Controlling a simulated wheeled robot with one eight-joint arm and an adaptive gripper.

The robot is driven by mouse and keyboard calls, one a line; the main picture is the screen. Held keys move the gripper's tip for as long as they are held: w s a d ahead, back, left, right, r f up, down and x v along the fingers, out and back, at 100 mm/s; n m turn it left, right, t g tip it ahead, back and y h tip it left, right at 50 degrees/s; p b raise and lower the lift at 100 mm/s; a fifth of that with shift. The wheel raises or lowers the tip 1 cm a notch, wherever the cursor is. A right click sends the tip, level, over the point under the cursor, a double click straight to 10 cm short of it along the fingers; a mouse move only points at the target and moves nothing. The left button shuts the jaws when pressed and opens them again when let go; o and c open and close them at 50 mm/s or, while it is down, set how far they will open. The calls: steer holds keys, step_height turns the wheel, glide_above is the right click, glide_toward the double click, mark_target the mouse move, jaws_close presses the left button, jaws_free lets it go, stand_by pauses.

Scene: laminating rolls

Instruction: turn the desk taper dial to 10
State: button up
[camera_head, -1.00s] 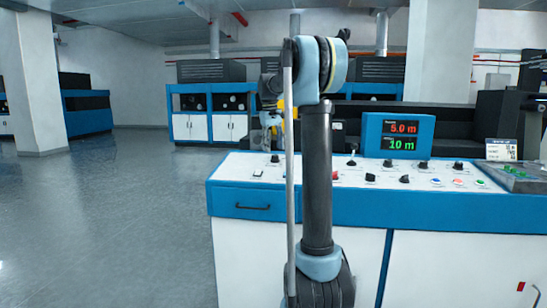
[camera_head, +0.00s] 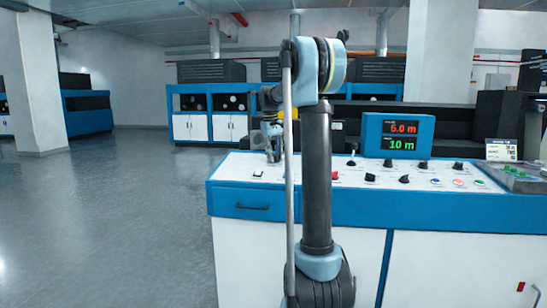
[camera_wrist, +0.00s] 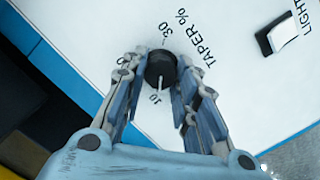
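The taper dial (camera_wrist: 161,69) is a round black knob on the white desk top, beside the printed words "TAPER %". A white line on its lower side points close to the printed 10; the 30 is on the opposite side. My gripper (camera_wrist: 161,72) has one finger on each side of the knob, and both appear to press against it. In the head view my gripper (camera_head: 273,156) is low at the left end of the desk (camera_head: 370,213), partly behind my arm. The dial cannot be made out there.
The light switch (camera_wrist: 284,34) is at the upper right of the wrist view. A display (camera_head: 398,136) stands at the back of the desk, with a red reading above a green "10 m". Several knobs and buttons sit to the right. The floor at left is clear.

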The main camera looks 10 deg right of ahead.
steer(key=shift+m, duration=0.4)
steer(key=shift+f, duration=0.1)
steer(key=o, duration=1.1)
steer(key=shift+c, duration=0.2)
step_height(320, 180, up, 12)
steer(key=a, duration=0.1)
steer(key=shift+s+f, duration=0.1)
